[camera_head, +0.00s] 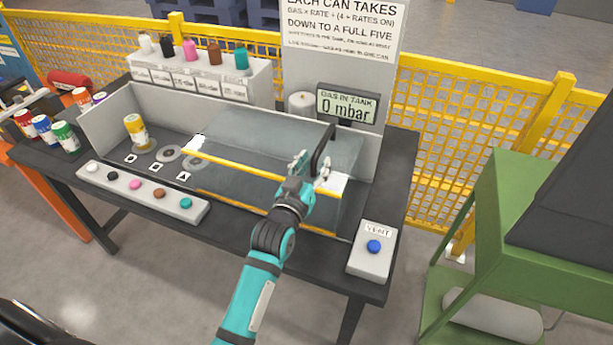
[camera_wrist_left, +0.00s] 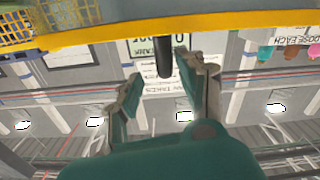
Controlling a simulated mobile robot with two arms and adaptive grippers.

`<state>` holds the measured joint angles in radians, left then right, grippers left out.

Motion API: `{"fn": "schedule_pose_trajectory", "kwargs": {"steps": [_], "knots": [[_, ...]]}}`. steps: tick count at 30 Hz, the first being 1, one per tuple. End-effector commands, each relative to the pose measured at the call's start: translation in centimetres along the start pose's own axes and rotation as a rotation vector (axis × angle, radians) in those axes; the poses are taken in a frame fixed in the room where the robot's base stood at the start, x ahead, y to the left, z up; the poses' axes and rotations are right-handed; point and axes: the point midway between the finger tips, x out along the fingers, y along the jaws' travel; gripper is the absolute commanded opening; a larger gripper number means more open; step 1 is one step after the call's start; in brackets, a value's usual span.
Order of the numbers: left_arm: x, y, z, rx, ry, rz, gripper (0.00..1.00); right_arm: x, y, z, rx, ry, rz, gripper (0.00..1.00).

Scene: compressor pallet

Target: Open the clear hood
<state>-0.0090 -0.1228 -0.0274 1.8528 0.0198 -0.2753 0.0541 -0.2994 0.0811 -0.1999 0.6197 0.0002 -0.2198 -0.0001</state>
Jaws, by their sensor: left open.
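The clear hood (camera_head: 250,140) is a see-through cover with yellow edge strips, down over the right part of the grey-walled bench bay. A black bar handle (camera_head: 328,140) stands at its right end. My left gripper (camera_head: 312,165) is open at the handle, with one finger on either side of it in the picture. In the left wrist view the dark handle (camera_wrist_left: 163,58) shows between the open fingertips (camera_wrist_left: 160,78), below a yellow strip (camera_wrist_left: 160,30). I cannot tell whether a finger touches it. My right gripper is not in view.
A vent box (camera_head: 372,250) with a blue button stands at the bench's front right. A gauge (camera_head: 347,105) reads 0 mbar behind the hood. A yellow-labelled can (camera_head: 136,132) stands left of the hood. A button strip (camera_head: 140,190) lies in front; a green frame (camera_head: 510,190) stands at right.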

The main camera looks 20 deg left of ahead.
Motion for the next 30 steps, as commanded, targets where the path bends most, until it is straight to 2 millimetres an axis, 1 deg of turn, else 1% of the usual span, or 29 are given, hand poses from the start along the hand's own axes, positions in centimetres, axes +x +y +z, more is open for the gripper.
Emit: {"fn": "schedule_pose_trajectory", "kwargs": {"steps": [1,3,6,9,14,26,28,30], "knots": [[-1.2,0.0,0.1,0.000,-0.002,-0.001,0.40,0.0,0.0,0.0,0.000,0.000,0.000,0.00],[-2.5,0.0,0.1,0.000,-0.002,-0.001,0.40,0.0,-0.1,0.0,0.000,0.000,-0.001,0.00],[-4.0,0.0,0.0,0.000,0.000,0.000,0.40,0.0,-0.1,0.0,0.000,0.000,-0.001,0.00],[-4.9,0.0,0.0,0.000,0.001,0.000,0.40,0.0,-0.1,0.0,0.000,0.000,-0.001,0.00],[-5.5,0.0,-0.1,0.000,0.002,0.000,0.40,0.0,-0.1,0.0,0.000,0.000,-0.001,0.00],[-5.4,0.0,-0.1,0.000,0.002,0.000,0.40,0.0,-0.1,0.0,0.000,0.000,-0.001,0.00],[-5.6,-0.1,0.1,0.003,-0.010,0.000,0.40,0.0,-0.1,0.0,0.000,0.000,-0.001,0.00],[-6.1,-0.2,1.0,0.013,-0.054,-0.001,0.40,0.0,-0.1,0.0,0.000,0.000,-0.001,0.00]]}}
